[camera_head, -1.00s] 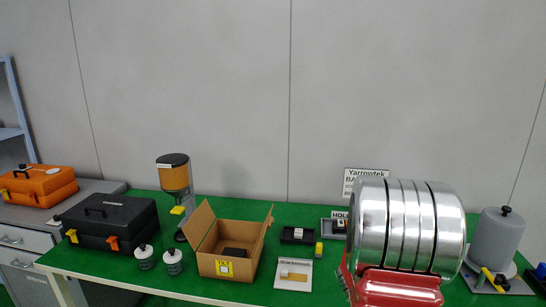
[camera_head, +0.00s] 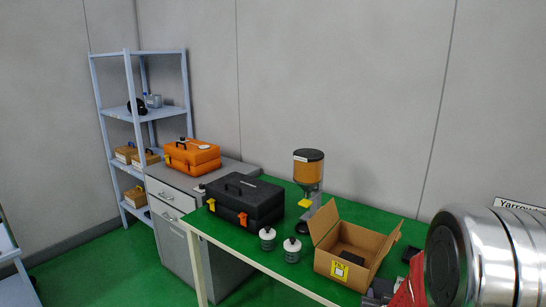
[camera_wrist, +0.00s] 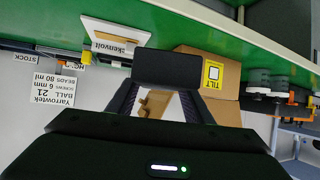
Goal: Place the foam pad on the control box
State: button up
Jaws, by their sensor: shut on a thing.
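In the wrist view my gripper (camera_wrist: 162,92) is shut on a flat dark slab (camera_wrist: 166,68), which looks like the foam pad. It is held across the fingertips, and its far side is hidden. The head view does not clearly show my gripper or the slab. I cannot tell for sure which thing is the control box.
A pale blue shelf rack (camera_head: 145,116) stands at the far left. Green floor (camera_head: 95,275) is clear left of the table.

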jog(key=w+a+n+t+y, duration=0.1)
jog(key=a+n+y, duration=0.4)
jog(key=a, duration=1.6)
jog(key=shift+w+r, duration=0.25)
jog(key=shift+w, duration=0.4)
jog(key=shift+d, duration=0.1)
